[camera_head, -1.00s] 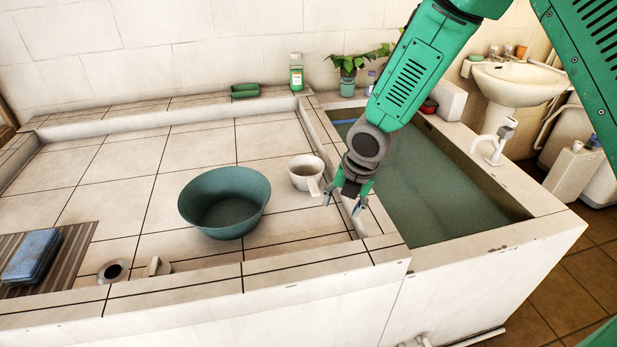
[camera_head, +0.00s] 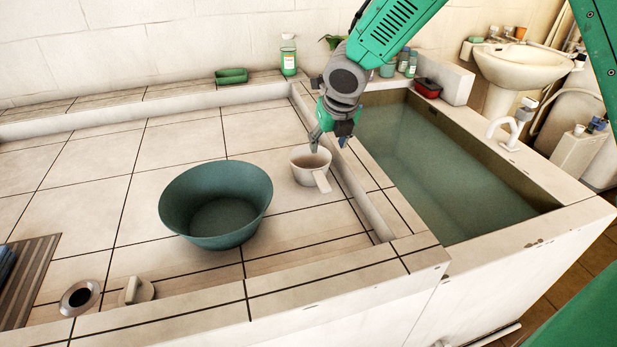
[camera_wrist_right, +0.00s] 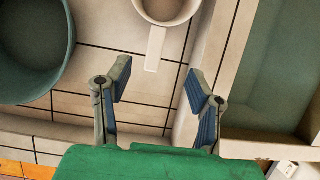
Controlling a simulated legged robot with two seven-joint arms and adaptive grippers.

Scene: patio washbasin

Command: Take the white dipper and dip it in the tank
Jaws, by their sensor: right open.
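The white dipper (camera_head: 308,171) stands upright on the tiled ledge, its handle pointing toward the front right. My right gripper (camera_head: 328,145) is open and empty, and appears above the dipper's far side in the head view. In the right wrist view, the dipper's cup (camera_wrist_right: 165,8) is cut off by the top edge. Its handle (camera_wrist_right: 155,48) points down toward the gap between my open fingers (camera_wrist_right: 160,82). The tank (camera_head: 545,226), holding greenish water, lies right of the ledge; it also shows in the wrist view (camera_wrist_right: 225,75). My left gripper is not in view.
A green basin (camera_head: 215,205) stands left of the dipper. A raised tiled rim separates ledge and tank. A drain ring (camera_head: 80,297) and a small stopper-like piece (camera_head: 137,290) lie at the front. A white tap (camera_head: 511,130) stands at the tank's right edge.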

